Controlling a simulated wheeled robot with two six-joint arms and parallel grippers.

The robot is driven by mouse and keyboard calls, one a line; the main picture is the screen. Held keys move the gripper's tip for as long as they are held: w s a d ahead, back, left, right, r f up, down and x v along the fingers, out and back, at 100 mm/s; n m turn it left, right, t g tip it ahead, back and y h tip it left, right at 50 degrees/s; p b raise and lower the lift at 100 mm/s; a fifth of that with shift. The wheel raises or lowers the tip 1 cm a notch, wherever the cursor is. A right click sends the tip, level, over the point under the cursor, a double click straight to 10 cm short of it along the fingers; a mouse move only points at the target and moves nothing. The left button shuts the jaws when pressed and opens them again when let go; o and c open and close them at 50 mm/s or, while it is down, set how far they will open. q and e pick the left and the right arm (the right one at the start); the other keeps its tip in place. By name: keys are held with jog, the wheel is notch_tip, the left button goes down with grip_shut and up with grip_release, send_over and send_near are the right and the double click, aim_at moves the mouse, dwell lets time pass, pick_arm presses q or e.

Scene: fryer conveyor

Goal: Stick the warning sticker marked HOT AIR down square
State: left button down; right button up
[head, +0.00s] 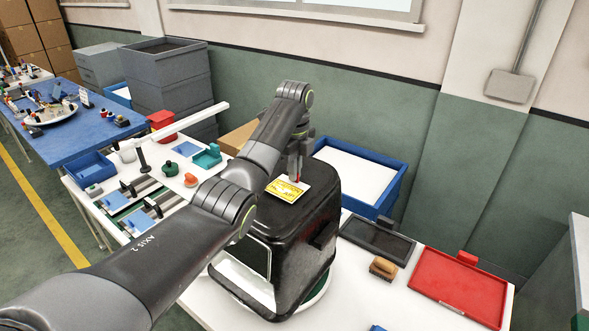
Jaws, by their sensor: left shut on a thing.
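The yellow warning sticker (286,190) with a pale border is at the top of the black fryer (309,205). Its print is too small to read. My left gripper (296,177) points down at the sticker's far edge and is shut on it. I cannot tell whether the sticker lies flat on the fryer or is held just above it. The fryer stands on a round pale base (318,296) on the white table. My right gripper does not show.
A blue bin (397,185) with a white inside stands behind the fryer. To its right are a dark tray (377,238), a brown brush-like block (383,268) and a red tray (458,287). Fixtures and small parts, including a blue tray (90,168), crowd the left side.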

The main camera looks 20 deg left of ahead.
pick_arm(q)
jog(key=shift+f, duration=0.4)
dwell(0.4)
jog(key=c, duration=0.9)
grip_release()
jog(key=shift+c, duration=0.2)
